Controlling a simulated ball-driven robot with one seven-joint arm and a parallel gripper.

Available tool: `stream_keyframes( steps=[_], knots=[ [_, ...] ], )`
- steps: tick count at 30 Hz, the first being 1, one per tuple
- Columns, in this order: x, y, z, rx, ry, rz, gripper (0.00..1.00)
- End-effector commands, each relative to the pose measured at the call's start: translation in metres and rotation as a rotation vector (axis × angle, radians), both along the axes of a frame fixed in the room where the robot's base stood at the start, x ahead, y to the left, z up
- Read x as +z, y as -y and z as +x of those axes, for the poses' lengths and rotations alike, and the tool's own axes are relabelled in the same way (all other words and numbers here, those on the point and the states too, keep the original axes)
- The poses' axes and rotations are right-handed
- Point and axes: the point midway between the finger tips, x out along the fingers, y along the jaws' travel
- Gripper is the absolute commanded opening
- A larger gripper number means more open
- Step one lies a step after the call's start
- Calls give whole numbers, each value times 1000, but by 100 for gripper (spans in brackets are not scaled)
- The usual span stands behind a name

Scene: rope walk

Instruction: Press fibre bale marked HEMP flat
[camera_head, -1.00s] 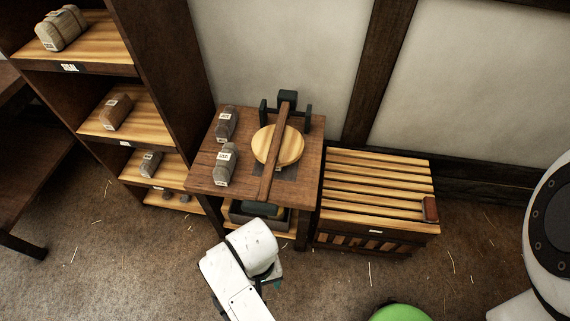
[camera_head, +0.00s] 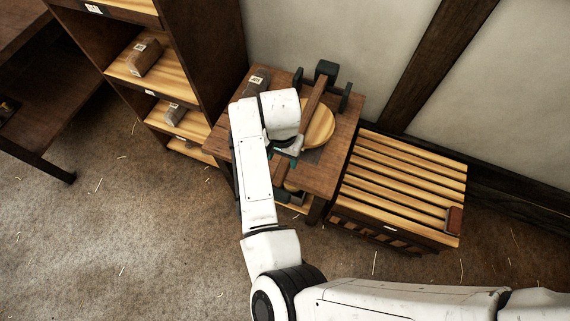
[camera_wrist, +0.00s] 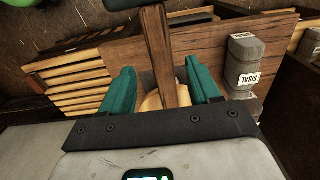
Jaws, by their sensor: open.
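The press on the small table has a dark wooden lever (camera_head: 313,97) and a round pale wooden plate (camera_head: 321,127). My gripper (camera_head: 286,157) is over the table's front part, by the lever's near end. In the wrist view its teal fingers (camera_wrist: 160,88) are spread and empty, with the lever (camera_wrist: 164,55) showing between them in the picture; I cannot tell the gap in depth. A grey bale (camera_head: 257,82) sits at the table's back left. The wrist view shows a grey bale marked SISAL (camera_wrist: 244,76) beside the press. I can read no HEMP label.
A shelf unit (camera_head: 225,60) at left holds a brown bale (camera_head: 144,57) and a grey bale (camera_head: 174,114). A slatted bench (camera_head: 400,185) stands right of the table (camera_head: 340,150), with a small red-brown block (camera_head: 454,219) on it. Open floor lies at front left.

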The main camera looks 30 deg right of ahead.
Motion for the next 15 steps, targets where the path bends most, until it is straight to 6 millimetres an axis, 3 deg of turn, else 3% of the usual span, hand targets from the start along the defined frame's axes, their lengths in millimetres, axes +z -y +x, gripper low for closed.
stream_keyframes(
  steps=[9,15],
  knots=[
    [-56,1,-1,1,-4,0,62],
    [-74,0,-1,0,-1,0,62]
  ],
)
